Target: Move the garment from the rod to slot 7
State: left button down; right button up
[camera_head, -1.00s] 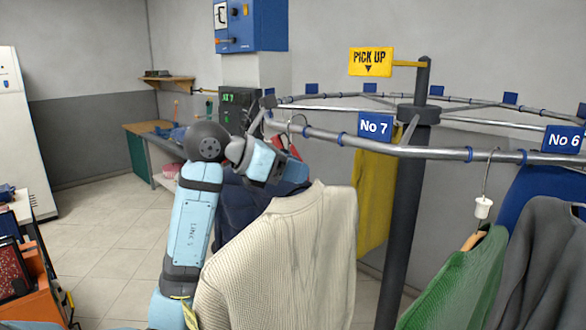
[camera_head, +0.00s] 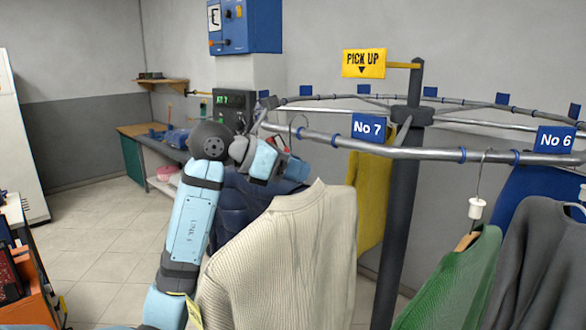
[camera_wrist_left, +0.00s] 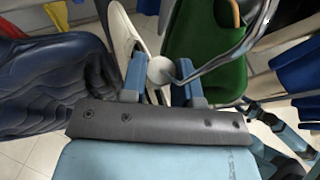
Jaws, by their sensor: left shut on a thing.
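The cream ribbed sweater (camera_head: 283,255) hangs at the centre of the head view; a cream strip (camera_wrist_left: 127,32) shows in the left wrist view. Its metal hook (camera_head: 299,126) is at the near rail, left of the blue No 7 sign (camera_head: 369,127); I cannot tell whether it bears on the rail. My left gripper (camera_head: 290,168) is above the sweater's collar. In the left wrist view, my left gripper (camera_wrist_left: 161,82) is shut on the white hanger knob (camera_wrist_left: 160,70) below the hook.
A green garment (camera_head: 455,275) and a grey one (camera_head: 540,260) hang to the right, under the No 6 sign (camera_head: 555,139). A navy puffer jacket (camera_head: 232,205) hangs behind my arm. A dark post (camera_head: 400,220) and a yellow garment (camera_head: 370,200) stand behind the sweater.

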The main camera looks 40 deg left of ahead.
aim_at(313, 183)
pick_arm(q)
jog(key=shift+w+d, duration=0.15)
jog(key=shift+w, duration=1.3)
jog(key=shift+w+d, duration=0.1)
jog(key=shift+w, duration=1.3)
jog(key=shift+f+b, duration=1.2)
jog(key=shift+f, duration=0.35)
jog(key=shift+f, duration=0.2)
jog(key=c, duration=0.8)
grip_release()
jog(key=shift+s+b, duration=0.1)
jog(key=shift+b, duration=0.2)
